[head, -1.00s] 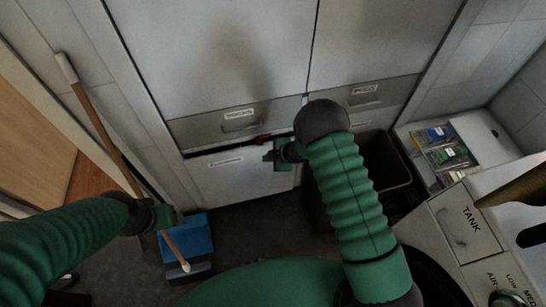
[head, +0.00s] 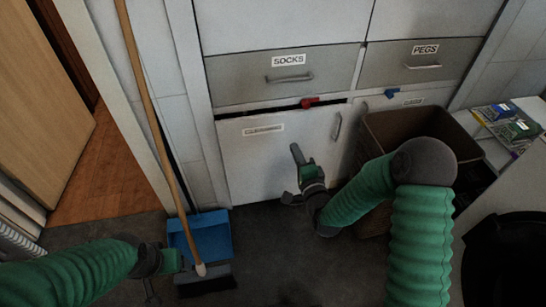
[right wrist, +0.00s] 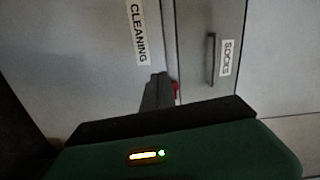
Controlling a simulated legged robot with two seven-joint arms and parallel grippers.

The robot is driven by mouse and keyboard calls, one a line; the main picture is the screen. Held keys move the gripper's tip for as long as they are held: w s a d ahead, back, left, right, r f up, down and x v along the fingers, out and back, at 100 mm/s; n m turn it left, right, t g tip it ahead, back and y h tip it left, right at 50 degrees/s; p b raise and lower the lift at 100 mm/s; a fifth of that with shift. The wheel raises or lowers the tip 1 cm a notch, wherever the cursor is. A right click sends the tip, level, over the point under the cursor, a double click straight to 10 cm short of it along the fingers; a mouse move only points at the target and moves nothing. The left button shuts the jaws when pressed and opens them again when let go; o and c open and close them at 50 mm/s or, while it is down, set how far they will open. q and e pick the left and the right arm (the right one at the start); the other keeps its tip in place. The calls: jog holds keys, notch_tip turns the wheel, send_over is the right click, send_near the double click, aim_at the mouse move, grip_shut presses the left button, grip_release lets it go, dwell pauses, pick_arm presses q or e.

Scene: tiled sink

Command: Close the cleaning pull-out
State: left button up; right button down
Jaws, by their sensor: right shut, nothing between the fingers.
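The cleaning pull-out (head: 245,165) is the white front below the SOCKS drawer, with a handle at its right. A dark gap shows along its top edge, so it stands slightly out. Its CLEANING label reads clearly in the right wrist view (right wrist: 138,32). My right gripper (head: 297,153) is shut and empty, in front of the right half of the pull-out; contact cannot be told. Its fingers also show in the right wrist view (right wrist: 156,92). My left gripper (head: 172,262) is low at the left, by the broom; its jaws are unclear.
The SOCKS drawer (head: 235,80) and PEGS drawer (head: 400,65) are above. A red part (head: 308,102) shows at the gap. A brown bin (head: 405,125) stands right of the pull-out. A broom (head: 150,100) and blue dustpan (head: 213,235) stand left.

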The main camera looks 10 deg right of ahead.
jog(key=m+h, duration=0.1)
jog(key=m, duration=0.1)
jog(key=b, duration=0.7)
send_near(284, 117)
jog(key=w, duration=0.6)
jog(key=shift+w+a+f, duration=0.1)
jog(key=shift+w+f, duration=0.1)
jog(key=shift+f, duration=0.2)
jog(key=shift+w+r, duration=0.1)
jog(key=shift+w, duration=0.15)
pick_arm(q)
jog(key=s+x, duration=0.1)
jog(key=x, duration=0.7)
jog(key=shift+s+a+f, duration=0.2)
jog(key=shift+s, duration=0.35)
pick_arm(e)
jog(key=shift+r, duration=0.1)
